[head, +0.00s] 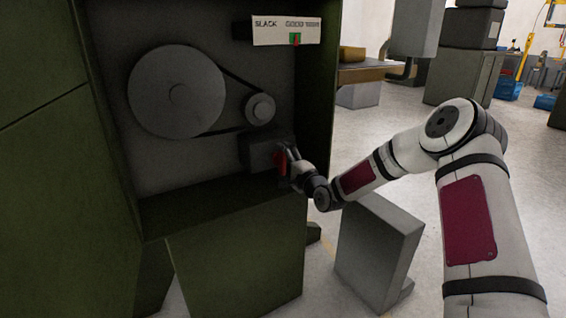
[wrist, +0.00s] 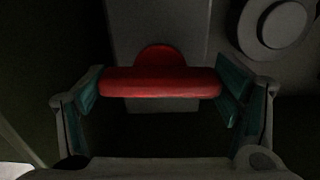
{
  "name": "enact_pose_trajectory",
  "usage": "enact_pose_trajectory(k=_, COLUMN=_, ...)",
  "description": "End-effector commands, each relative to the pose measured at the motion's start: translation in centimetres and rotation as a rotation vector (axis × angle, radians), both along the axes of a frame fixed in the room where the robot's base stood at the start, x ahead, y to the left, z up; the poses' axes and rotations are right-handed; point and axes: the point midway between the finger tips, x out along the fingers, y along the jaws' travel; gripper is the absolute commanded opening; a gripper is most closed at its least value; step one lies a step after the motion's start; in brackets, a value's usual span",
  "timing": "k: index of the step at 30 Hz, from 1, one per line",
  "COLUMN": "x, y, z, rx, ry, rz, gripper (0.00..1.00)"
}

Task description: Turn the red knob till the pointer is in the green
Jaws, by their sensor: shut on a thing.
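The red knob (head: 279,161) sits on a dark grey block (head: 258,152) inside the green machine cabinet. In the wrist view the knob (wrist: 160,82) shows as a wide red bar with a round hub behind it. My gripper (head: 289,157) is shut on the knob, with one teal-padded finger at each end of the bar in the wrist view (wrist: 158,90). The white gauge plate (head: 287,31) reads SLACK at left, with smaller words to its right. A small green patch (head: 293,37) shows on it, with a thin red mark at the patch; their exact overlap is too small to tell.
A large grey pulley (head: 177,92) and a small pulley (head: 259,109) are joined by a black belt, left of and above the knob. The cabinet's right wall (head: 318,100) stands close to my wrist. A grey box (head: 375,255) stands on the floor below my arm.

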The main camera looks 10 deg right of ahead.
Motion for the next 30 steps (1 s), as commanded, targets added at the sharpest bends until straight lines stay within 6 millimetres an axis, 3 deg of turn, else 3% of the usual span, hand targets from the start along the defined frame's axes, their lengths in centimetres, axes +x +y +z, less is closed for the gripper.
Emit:
enact_pose_trajectory(k=1, x=0.0, y=0.0, z=0.1, rx=-0.001, ry=-0.001, rz=0.000, gripper=0.55)
enact_pose_trajectory(k=2, x=0.0, y=0.0, z=0.0, rx=-0.001, ry=-0.001, rz=0.000, gripper=0.88)
enact_pose_trajectory(k=4, x=0.0, y=0.0, z=0.0, rx=-0.001, ry=-0.001, rz=0.000, gripper=1.00)
enact_pose_trajectory(k=17, x=-0.4, y=-0.2, z=0.0, rx=-0.001, ry=0.000, rz=-0.001, gripper=1.00)
enact_pose_trajectory(k=22, x=-2.6, y=-1.0, z=0.0, rx=-0.001, ry=0.002, rz=-0.001, gripper=1.00)
enact_pose_trajectory(k=30, x=-7.8, y=-2.6, z=0.0, rx=0.000, ry=0.001, rz=-0.001, gripper=1.00)
